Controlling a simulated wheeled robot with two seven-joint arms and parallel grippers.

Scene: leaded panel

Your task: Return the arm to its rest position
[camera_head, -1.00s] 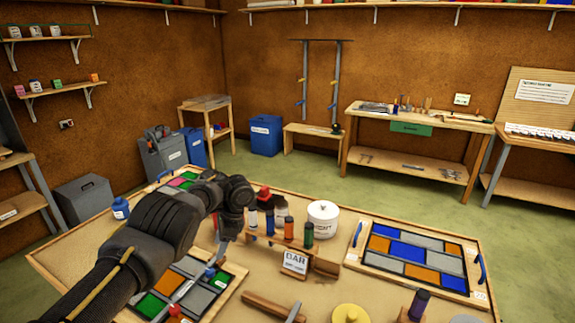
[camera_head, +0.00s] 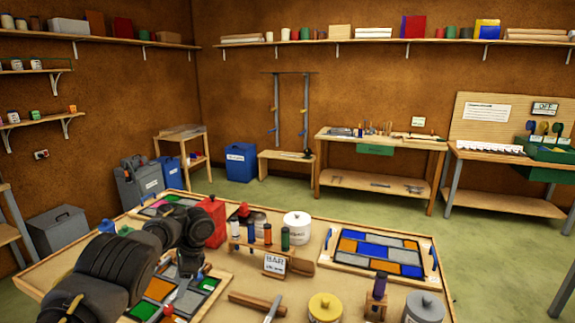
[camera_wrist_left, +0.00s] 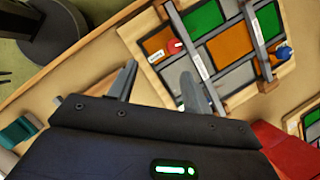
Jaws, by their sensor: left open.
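My left arm comes in from the left in the head view. Its gripper (camera_head: 190,268) is above the front-left leaded panel (camera_head: 158,290), and the arm covers part of that panel. In the left wrist view the two fingers (camera_wrist_left: 158,86) are spread apart with nothing between them. The panel there (camera_wrist_left: 228,48) has green, orange and grey panes, with bars across it and a red and a blue knob. I cannot tell whether the fingers touch anything. My right gripper is not in view.
A red can (camera_head: 213,222) stands close beside my left wrist. A rack of bottles (camera_head: 265,240), a white tub (camera_head: 297,228) and a blue, orange and grey panel (camera_head: 372,251) are to the right. A yellow-lidded jar (camera_head: 325,307) and a grey-lidded jar (camera_head: 424,306) stand at the front.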

